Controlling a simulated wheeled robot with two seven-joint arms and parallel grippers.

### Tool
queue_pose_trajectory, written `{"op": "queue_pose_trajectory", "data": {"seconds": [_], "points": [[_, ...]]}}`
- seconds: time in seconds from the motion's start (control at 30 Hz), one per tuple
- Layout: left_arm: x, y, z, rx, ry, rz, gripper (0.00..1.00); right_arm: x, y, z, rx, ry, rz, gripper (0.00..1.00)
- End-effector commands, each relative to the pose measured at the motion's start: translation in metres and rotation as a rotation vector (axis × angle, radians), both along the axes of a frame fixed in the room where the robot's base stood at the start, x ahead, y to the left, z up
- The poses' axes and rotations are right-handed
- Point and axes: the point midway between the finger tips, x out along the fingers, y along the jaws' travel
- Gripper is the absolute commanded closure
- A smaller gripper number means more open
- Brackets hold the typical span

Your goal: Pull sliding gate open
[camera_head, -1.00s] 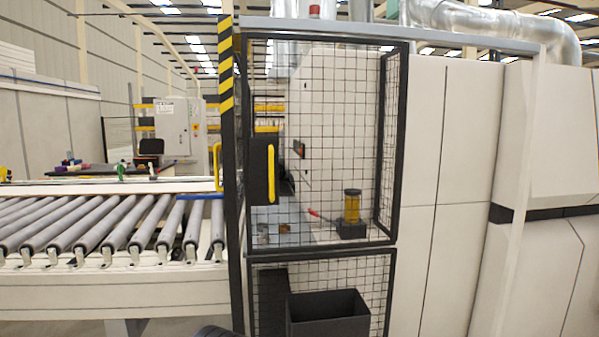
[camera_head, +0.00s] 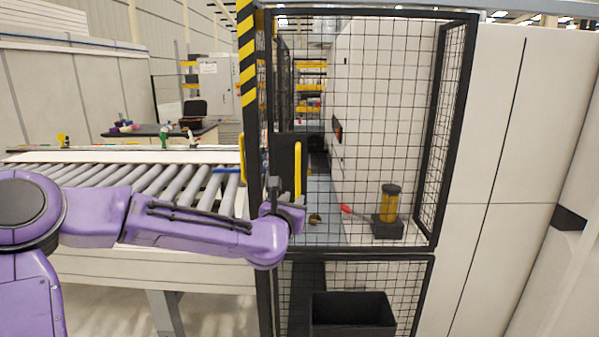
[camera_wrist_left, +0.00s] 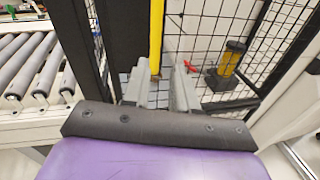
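The sliding gate is a black-framed wire mesh panel (camera_head: 374,105) that stands in front of a pale machine. A vertical yellow handle (camera_head: 298,170) is fixed to a black plate (camera_head: 287,150) at its left side. My left gripper (camera_head: 274,184) is close to the lower part of this plate, just left of the handle in the head view. In the left wrist view, its two grey fingers (camera_wrist_left: 159,82) are apart, and the yellow handle (camera_wrist_left: 156,38) shows between and beyond their tips. I cannot tell whether they touch it. My right gripper is not in view.
A roller conveyor (camera_head: 130,178) runs at the left, behind my left arm. A yellow-and-black striped post (camera_head: 247,60) stands at the gate's left edge. Behind the mesh are a yellow cylinder (camera_head: 390,203) and a red-handled tool (camera_head: 347,209). A black bin (camera_head: 352,310) sits below.

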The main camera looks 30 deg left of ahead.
Motion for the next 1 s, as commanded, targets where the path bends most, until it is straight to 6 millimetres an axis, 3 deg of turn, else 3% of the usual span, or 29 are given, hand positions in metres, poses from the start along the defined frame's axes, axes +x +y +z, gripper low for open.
{"op": "queue_pose_trajectory", "data": {"seconds": [0.03,0.1,0.27,0.4,0.6,0.97,1.0], "points": [[-0.001,0.004,0.02,-0.051,-0.046,0.007,0.73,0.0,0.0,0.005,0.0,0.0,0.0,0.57],[0.001,0.008,0.03,-0.093,-0.079,0.011,0.73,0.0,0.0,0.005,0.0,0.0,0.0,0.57],[0.024,0.017,0.031,-0.098,-0.084,0.012,0.73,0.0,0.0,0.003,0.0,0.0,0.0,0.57],[0.055,0.029,0.035,-0.099,-0.082,0.013,0.73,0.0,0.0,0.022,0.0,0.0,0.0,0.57],[0.088,0.04,0.033,-0.098,-0.082,0.012,0.73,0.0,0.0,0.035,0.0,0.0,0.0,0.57],[0.098,0.043,0.03,-0.099,-0.083,0.01,0.73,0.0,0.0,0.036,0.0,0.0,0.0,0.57],[0.097,0.043,0.03,-0.099,-0.083,0.01,0.82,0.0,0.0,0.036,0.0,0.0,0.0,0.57]]}}
